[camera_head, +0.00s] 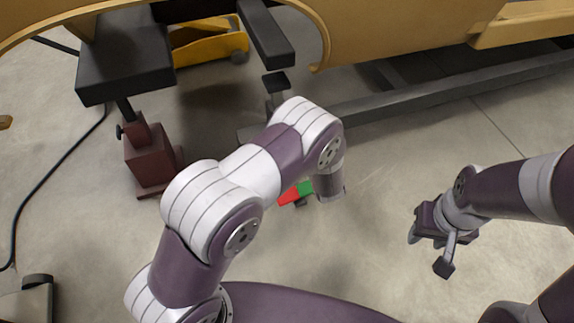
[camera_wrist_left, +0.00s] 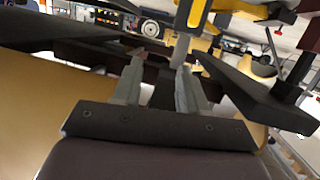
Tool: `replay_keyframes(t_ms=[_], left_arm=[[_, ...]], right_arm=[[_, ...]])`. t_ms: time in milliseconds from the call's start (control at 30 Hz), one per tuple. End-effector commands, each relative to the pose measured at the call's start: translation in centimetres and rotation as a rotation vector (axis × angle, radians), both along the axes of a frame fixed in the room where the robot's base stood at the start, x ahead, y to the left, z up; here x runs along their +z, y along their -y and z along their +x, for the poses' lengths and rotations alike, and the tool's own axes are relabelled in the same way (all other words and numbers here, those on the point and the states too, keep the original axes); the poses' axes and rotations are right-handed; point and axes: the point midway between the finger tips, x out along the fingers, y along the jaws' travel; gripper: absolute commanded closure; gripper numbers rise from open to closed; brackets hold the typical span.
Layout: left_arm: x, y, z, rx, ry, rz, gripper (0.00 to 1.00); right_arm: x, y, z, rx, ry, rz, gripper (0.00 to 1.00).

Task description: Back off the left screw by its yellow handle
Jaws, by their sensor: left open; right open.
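In the left wrist view, my left gripper (camera_wrist_left: 159,68) is open, with its two grey fingers apart and nothing clearly held. A grey upright bar (camera_wrist_left: 181,48) stands beyond the right finger, with a yellow piece (camera_wrist_left: 206,16) at its top. I cannot tell whether this is the left screw and its yellow handle. In the head view the left gripper is hidden by my left arm, and no yellow screw handle can be made out. My right gripper (camera_head: 430,250) is open and empty above the floor at the right.
A large tan shell (camera_head: 400,30) spans the top. A dark red stand (camera_head: 150,160) with a black plate (camera_head: 122,62) is at the left. A yellow item (camera_head: 208,42) lies under the shell. A red and green object (camera_head: 294,193) shows beside my left wrist. A grey beam (camera_head: 450,88) crosses the floor.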

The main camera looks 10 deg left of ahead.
Motion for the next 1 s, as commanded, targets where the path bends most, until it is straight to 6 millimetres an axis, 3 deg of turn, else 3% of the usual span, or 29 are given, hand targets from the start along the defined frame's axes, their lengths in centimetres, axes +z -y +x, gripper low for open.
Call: replay_keyframes(t_ms=[33, 100, 200, 367, 733, 1000], left_arm=[[-5.6, 0.0, -0.6, 0.034, 0.045, 0.040, 0.57], [-7.9, -0.3, -1.6, 0.085, 0.106, 0.094, 0.57], [-9.4, -0.6, -2.6, 0.132, 0.162, 0.146, 0.57], [-9.7, -1.5, -2.1, 0.159, 0.190, 0.172, 0.57], [-9.8, -6.5, 5.2, 0.159, 0.189, 0.170, 0.57], [-9.2, -7.8, 7.4, 0.155, 0.186, 0.171, 0.57]], right_arm=[[-4.9, 0.0, 0.0, 0.000, 0.001, 0.000, 0.57], [-6.9, 0.0, 0.0, 0.000, 0.001, 0.000, 0.57], [-8.2, 0.0, 0.0, 0.000, 0.002, 0.000, 0.57], [-9.2, 0.0, 0.1, 0.000, 0.002, 0.000, 0.57], [-14.5, 0.0, 0.0, 0.000, 0.002, 0.000, 0.57], [-15.5, 0.0, 0.0, 0.000, 0.002, 0.000, 0.57]])
